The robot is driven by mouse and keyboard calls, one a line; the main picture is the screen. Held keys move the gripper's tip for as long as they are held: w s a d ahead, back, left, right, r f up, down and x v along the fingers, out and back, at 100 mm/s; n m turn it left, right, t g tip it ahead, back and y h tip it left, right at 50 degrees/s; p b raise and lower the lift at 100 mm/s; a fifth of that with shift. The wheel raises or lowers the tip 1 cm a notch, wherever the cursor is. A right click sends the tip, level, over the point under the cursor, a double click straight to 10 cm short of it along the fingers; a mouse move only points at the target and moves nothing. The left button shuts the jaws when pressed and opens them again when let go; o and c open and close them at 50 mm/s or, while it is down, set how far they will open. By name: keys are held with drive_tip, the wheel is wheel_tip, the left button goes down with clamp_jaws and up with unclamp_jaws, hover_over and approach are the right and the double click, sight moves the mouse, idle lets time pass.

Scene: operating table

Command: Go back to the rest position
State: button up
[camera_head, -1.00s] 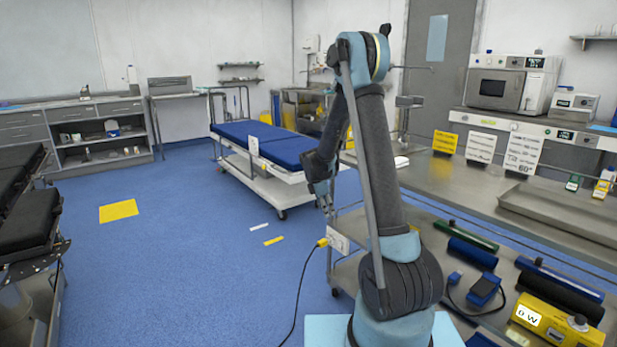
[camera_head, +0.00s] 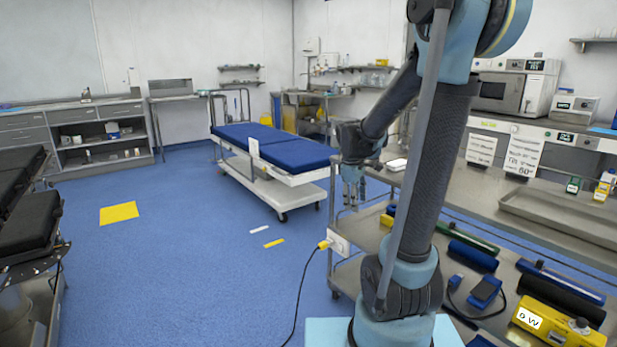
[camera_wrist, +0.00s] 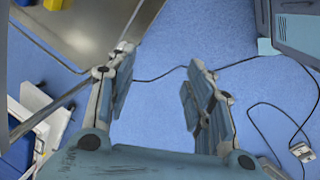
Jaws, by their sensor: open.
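My gripper (camera_head: 354,190) hangs pointing down at the middle of the head view, above the left edge of the steel cart by my base.
The steel cart (camera_head: 345,281) bears blue rolls and a yellow device (camera_head: 556,322). A steel counter (camera_head: 455,195) runs along the right. A bed with a blue mattress (camera_head: 270,145) stands behind. A black cable (camera_head: 303,285) lies on the floor.

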drive_tip(key=s+d+f+m, duration=0.1)
drive_tip(key=s+m, duration=0.4)
drive_tip(key=s, duration=0.7)
drive_tip(key=s+d+f+m+y, duration=0.1)
drive_tip(key=s+f+m, duration=0.2)
drive_tip(key=s, duration=0.9)
drive_tip(key=m, duration=0.3)
drive_tip(key=shift+s+d+f+y, duration=0.3)
drive_tip(key=shift+s+d, duration=0.1)
drive_tip(key=shift+w+f, duration=0.2)
drive_tip(key=shift+w, duration=0.25)
